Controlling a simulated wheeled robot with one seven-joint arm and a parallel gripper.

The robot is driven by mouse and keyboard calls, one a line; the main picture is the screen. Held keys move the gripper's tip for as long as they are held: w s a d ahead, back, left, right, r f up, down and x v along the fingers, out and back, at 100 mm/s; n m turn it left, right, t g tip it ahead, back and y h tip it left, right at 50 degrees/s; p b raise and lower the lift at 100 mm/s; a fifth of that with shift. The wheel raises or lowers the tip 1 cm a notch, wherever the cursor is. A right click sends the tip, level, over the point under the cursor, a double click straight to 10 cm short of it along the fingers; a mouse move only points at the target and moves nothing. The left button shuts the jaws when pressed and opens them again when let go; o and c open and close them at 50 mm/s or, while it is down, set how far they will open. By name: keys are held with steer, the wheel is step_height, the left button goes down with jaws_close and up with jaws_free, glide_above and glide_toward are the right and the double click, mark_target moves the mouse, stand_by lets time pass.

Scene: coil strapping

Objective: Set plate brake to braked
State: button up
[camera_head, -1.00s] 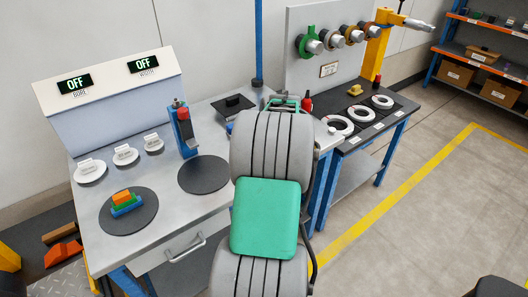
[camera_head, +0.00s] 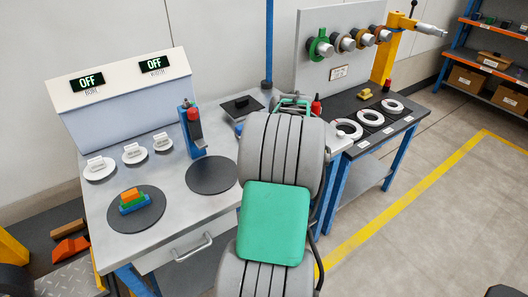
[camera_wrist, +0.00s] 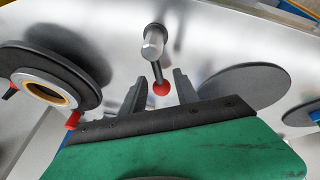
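In the wrist view, a lever with a red ball knob (camera_wrist: 161,88) hangs from a silver pivot (camera_wrist: 153,42) on a pale panel; it may be the plate brake, but no label shows. My gripper (camera_wrist: 159,77) is open, with its dark fingers on either side of the lever near the knob. I cannot tell whether a finger touches it. In the head view my arm hides the gripper's fingers and this lever. Which setting the lever stands in cannot be read.
A dark flanged hub with a gold ring (camera_wrist: 48,90) is close on the left in the wrist view; a dark disc (camera_wrist: 245,86) is on the right.

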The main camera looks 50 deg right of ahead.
steer(key=v, duration=0.7)
